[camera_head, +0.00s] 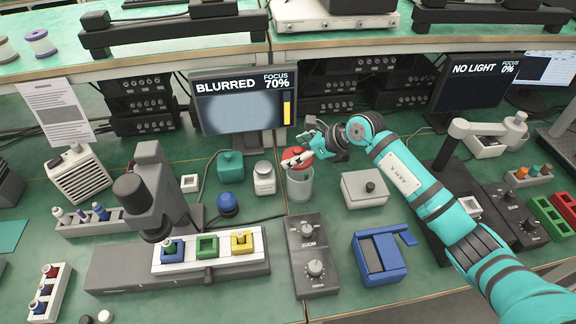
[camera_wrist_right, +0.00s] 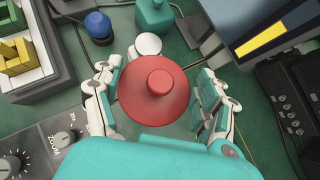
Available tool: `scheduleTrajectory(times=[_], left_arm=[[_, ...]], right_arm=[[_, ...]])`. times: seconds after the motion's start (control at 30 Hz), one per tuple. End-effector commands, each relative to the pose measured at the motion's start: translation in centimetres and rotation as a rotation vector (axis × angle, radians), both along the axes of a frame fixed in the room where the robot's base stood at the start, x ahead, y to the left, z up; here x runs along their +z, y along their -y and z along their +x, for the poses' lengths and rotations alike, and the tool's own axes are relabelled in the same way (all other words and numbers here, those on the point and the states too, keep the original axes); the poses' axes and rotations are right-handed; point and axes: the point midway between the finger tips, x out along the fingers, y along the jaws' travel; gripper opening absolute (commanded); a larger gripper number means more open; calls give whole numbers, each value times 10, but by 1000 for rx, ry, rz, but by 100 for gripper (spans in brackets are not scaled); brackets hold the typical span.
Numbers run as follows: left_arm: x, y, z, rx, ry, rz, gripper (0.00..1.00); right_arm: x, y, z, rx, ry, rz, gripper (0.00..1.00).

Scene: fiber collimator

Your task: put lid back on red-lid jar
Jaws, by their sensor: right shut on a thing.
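The red lid (camera_head: 293,153) is round with a knob on top and is at the mouth of the clear glass jar (camera_head: 300,187), which stands on the green bench. The lid looks tilted in the head view; I cannot tell if it touches the rim. My right gripper (camera_head: 304,153) is shut on the lid. In the right wrist view the lid (camera_wrist_right: 155,92) sits between the two fingers (camera_wrist_right: 157,98) and hides most of the jar below it. My left gripper is not in view.
A small white-lidded jar (camera_head: 264,179) and a teal bottle (camera_head: 230,165) stand left of the glass jar. A grey box (camera_head: 364,189) with a black knob is to its right. The zoom control box (camera_head: 313,255) is in front, and the "BLURRED" monitor (camera_head: 243,102) behind.

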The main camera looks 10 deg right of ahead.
Motion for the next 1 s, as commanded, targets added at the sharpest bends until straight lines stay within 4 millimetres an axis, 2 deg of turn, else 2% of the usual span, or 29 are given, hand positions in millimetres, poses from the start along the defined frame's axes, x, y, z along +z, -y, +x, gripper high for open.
scheduleTrajectory(times=[0.13, 0.37, 0.8, 1.0], left_arm=[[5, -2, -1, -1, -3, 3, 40], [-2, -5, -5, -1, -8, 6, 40], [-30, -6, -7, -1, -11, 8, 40], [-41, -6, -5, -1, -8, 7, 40]], right_arm=[[0, 9, 8, -31, 13, 26, 46], [-8, 10, 9, -36, 16, 29, 46], [-49, 10, 9, -35, 16, 28, 46], [-62, 10, 9, -34, 17, 28, 46]])
